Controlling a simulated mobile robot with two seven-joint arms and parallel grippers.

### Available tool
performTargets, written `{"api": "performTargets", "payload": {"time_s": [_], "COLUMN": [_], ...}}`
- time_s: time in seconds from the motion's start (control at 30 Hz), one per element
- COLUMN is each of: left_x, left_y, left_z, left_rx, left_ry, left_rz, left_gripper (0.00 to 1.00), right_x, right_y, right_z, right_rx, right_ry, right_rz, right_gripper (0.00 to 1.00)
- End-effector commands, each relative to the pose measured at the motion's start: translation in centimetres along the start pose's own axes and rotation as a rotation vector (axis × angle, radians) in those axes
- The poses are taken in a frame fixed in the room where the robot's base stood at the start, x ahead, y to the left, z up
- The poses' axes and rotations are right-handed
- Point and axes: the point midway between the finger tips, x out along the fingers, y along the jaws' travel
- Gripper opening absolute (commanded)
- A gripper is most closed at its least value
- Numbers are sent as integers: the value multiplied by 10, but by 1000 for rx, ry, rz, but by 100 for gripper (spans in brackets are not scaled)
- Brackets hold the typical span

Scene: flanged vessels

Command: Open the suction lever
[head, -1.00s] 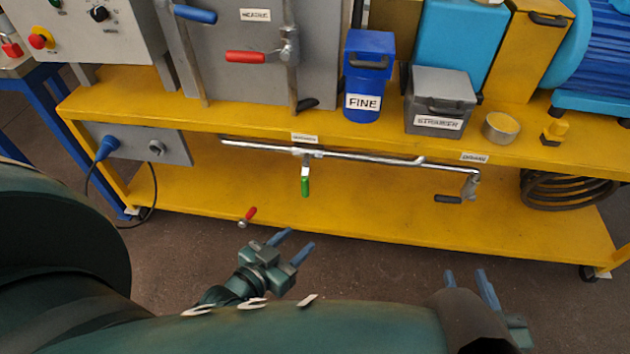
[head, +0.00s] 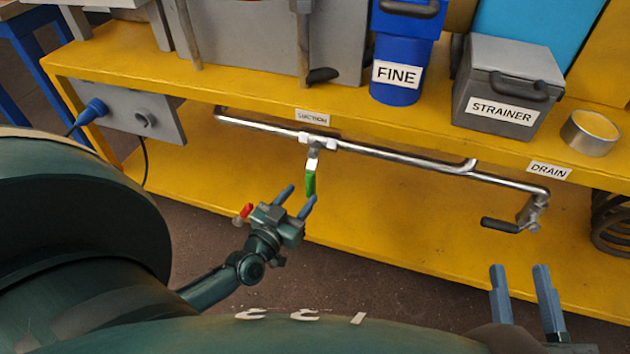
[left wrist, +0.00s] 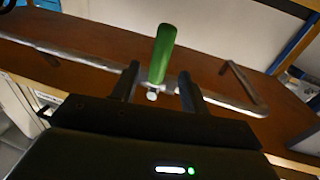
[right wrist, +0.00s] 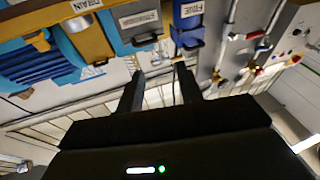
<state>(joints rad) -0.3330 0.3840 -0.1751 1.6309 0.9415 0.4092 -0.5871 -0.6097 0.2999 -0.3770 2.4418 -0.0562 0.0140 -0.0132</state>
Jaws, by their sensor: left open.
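The suction lever has a green handle (head: 310,184) that hangs down from a valve on the silver pipe (head: 400,157), below the "SUCTION" label (head: 312,117). My left gripper (head: 297,201) is open just in front of and below the green handle in the head view. In the left wrist view the green handle (left wrist: 161,55) stands between and beyond my two fingers (left wrist: 158,88); I see no contact. My right gripper (head: 523,285) is open and empty at the lower right of the head view, and its spread fingers (right wrist: 159,90) show in the right wrist view.
A drain lever with a black handle (head: 501,225) is at the pipe's right end. A red handle (head: 243,211) is just left of my left gripper. The yellow shelf (head: 400,215) lies behind and below the pipe. A blue container (head: 402,80) and the grey strainer box (head: 508,85) stand above.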

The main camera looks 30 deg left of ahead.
Motion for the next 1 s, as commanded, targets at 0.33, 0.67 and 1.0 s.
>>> {"api": "performTargets", "payload": {"time_s": [0.33,0.67,1.0], "left_x": [63,75,74], "left_y": [0,0,0], "left_z": [2,0,0], "left_rx": [0,0,0], "left_ry": [2,-1,-1], "left_rz": [-1,0,1], "left_gripper": [45,45,28], "right_x": [5,10,9], "right_y": [1,4,4], "right_z": [-4,-14,-14], "right_rx": [-3,-31,-32], "right_ry": [73,119,119], "right_rz": [-16,-18,-17], "right_gripper": [36,36,36]}}
